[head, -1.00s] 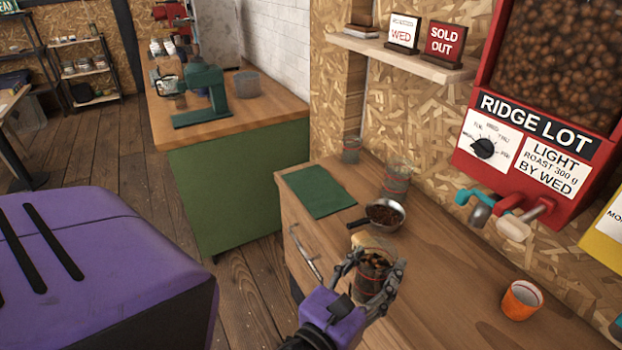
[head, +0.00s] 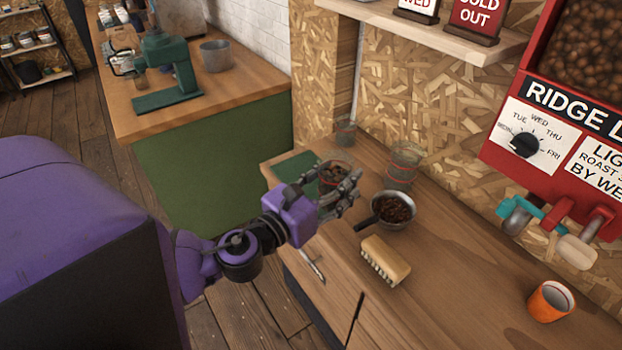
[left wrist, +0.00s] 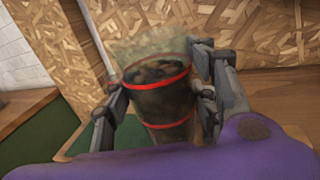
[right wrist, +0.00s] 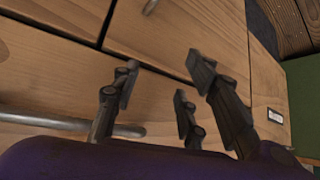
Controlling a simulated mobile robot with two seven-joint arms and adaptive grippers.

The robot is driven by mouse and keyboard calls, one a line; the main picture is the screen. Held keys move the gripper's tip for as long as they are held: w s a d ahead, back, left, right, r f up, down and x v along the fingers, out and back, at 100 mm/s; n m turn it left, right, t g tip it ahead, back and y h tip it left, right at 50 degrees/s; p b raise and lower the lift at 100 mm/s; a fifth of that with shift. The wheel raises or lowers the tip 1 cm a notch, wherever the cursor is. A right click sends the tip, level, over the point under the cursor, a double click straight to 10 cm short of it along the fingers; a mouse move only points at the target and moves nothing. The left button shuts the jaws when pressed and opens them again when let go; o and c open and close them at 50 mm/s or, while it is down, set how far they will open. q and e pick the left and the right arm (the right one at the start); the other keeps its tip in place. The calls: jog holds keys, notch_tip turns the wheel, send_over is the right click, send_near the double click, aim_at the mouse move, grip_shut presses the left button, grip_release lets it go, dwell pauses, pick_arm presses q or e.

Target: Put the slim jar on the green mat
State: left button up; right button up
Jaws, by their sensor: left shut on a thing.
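My left gripper (head: 347,188) is shut on a clear glass jar (head: 333,176) with red bands and dark beans inside. The held jar is upright between the fingers in the left wrist view (left wrist: 160,98). In the head view it is at the right edge of the green mat (head: 296,168), partly covering it; I cannot tell whether it touches the mat. Two other glass jars stand behind: a larger red-banded one (head: 403,165) and a small one (head: 345,132) by the wall. My right gripper (right wrist: 165,80) is open and empty, facing the wooden drawer fronts.
A pan of beans (head: 395,209) and a wooden brush (head: 386,260) are on the counter right of the held jar. An orange cup (head: 550,301) stands farther right, below the red dispenser (head: 585,150). A drawer handle (right wrist: 70,122) is close to my right gripper.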

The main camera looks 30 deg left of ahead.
aim_at(329, 153)
pick_arm(q)
jog(key=w+a+r, duration=0.3)
jog(key=shift+w+a, duration=0.2)
jog(key=shift+a, duration=0.05)
jog(key=w+a+f+b, duration=0.2)
jog(key=w+a+f, duration=0.1)
jog(key=f, duration=0.1)
jog(key=w+a+f+b, duration=0.3)
jog(key=f, duration=0.2)
jog(key=w+a+f+b, duration=0.2)
jog(key=w+a+f, duration=0.1)
jog(key=f, duration=0.1)
jog(key=shift+w+a+f+b, duration=0.1)
jog(key=shift+a+f+b, duration=0.05)
jog(key=shift+a+b, duration=0.2)
jog(key=shift+r, duration=0.25)
jog(key=shift+f, duration=0.15)
jog(key=o, duration=1.1)
jog(key=shift+f, duration=0.1)
jog(key=o, duration=0.4)
pick_arm(e)
jog(key=s+d+f, duration=0.1)
jog(key=s+f, duration=0.2)
jog(key=f, duration=0.5)
jog(key=shift+s+d+g, duration=0.2)
jog(key=shift+d+g, duration=0.05)
jog(key=shift+g, duration=0.15)
